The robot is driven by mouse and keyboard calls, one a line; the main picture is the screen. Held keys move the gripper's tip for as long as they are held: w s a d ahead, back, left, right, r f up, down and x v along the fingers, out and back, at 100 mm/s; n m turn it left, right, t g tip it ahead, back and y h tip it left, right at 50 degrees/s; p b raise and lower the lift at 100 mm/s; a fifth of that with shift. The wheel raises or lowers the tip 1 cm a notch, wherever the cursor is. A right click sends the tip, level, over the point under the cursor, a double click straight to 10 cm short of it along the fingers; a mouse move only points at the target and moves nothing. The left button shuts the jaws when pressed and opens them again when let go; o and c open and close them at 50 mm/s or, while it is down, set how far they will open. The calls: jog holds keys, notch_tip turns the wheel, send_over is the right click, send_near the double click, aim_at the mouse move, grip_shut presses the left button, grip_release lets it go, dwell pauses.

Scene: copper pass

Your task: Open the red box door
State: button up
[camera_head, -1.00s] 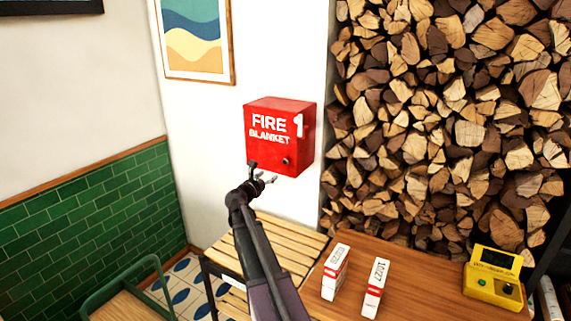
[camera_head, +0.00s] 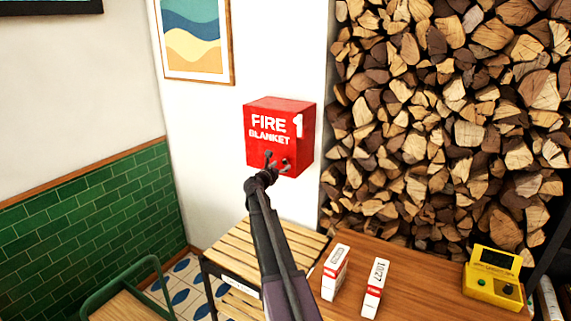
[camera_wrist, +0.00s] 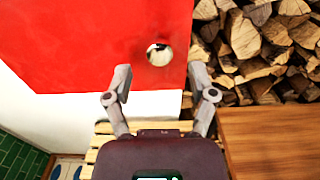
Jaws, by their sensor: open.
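In the wrist view the red front (camera_wrist: 90,45) fills the upper left, and the knob (camera_wrist: 159,53) shows as a shiny disc. My gripper (camera_head: 278,163) is open and empty in front of the lower part of the box. In the wrist view the knob lies ahead of and between the spread fingers (camera_wrist: 158,82). I cannot tell whether a finger touches the door.
Stacked firewood (camera_head: 430,120) fills the right, beside the box. Below are a slatted wooden bench (camera_head: 240,245) and a brown table (camera_head: 420,280) with two small cartons (camera_head: 335,272) and a yellow device (camera_head: 492,278). A framed picture (camera_head: 197,40) hangs at the upper left.

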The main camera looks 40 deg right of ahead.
aim_at(285, 163)
jog(key=shift+x, duration=2)
jog(key=shift+c, duration=0.2)
grip_shut()
